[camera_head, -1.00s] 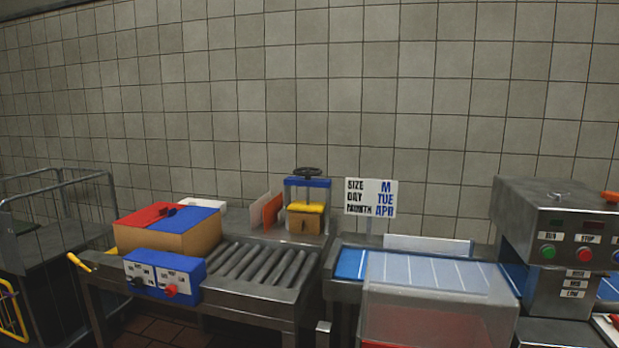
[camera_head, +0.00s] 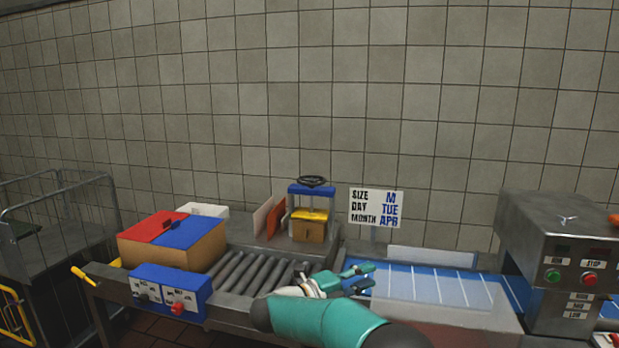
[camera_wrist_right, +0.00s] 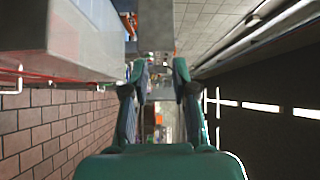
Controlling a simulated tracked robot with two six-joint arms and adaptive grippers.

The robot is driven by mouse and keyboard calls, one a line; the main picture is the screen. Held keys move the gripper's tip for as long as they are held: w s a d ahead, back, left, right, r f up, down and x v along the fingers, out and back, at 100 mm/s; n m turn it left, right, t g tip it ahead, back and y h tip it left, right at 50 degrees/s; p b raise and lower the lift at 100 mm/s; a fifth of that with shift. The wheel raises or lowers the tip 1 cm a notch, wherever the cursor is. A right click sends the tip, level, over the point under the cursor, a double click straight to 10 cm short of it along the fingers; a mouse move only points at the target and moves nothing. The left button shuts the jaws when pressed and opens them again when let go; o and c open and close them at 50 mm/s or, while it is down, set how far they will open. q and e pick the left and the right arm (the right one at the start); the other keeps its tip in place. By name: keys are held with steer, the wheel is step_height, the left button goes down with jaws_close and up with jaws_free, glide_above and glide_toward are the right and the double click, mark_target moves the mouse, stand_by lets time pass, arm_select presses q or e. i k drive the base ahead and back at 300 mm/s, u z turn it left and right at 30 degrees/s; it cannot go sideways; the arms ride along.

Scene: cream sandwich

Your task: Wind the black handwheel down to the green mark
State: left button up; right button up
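The black handwheel (camera_head: 312,181) sits on top of a small press with a blue crossbar (camera_head: 312,190) and a yellow plate (camera_head: 309,215), at the back of the roller table in the head view. I cannot make out a green mark on it. My right gripper (camera_head: 370,277) is in front of the press and to its right, well apart from the handwheel, its fingers pointing right. Its fingers are spread with nothing between them; they also show apart in the right wrist view (camera_wrist_right: 160,65). My left gripper is not in view.
A red-and-blue-topped carton (camera_head: 170,240) stands left on the rollers (camera_head: 250,272), behind a blue control box (camera_head: 170,290). A sign (camera_head: 376,207) stands right of the press. A blue belt (camera_head: 430,280) leads to a steel machine (camera_head: 560,250) at the right.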

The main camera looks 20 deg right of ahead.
mark_target(311, 183)
steer(key=i, duration=1.85)
